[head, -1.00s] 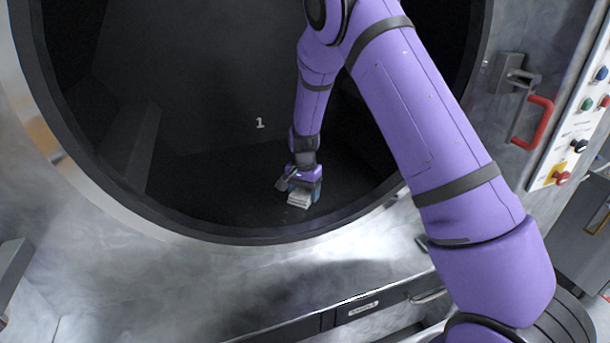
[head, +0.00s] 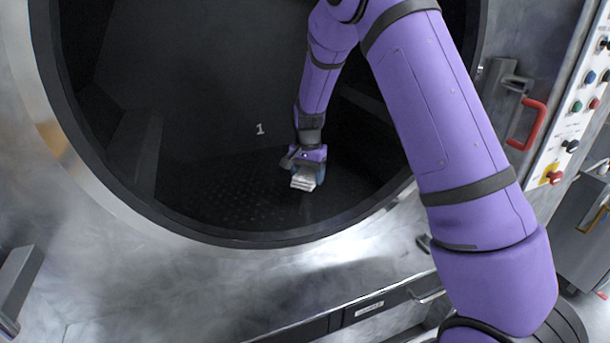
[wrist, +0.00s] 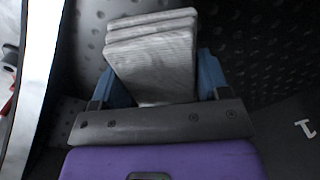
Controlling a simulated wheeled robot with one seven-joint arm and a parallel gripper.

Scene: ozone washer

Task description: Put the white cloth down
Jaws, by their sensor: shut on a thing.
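The white cloth (head: 304,181) is a folded, layered stack inside the dark drum of the washer. It also shows in the wrist view (wrist: 152,62), where it looks grey-white and sits between the blue fingers. My gripper (head: 307,175) is shut on the cloth, with one finger on each side of it in the wrist view (wrist: 155,80). The gripper points downward, low inside the drum. Whether the cloth touches the drum floor cannot be told. The cloth's far side is hidden.
The round metal rim (head: 180,222) of the drum opening surrounds my arm. Perforated drum floor (head: 235,205) is clear to the left of the gripper. A red handle (head: 527,125) and a button panel (head: 572,125) are on the right. A drawer (head: 385,303) lies below the opening.

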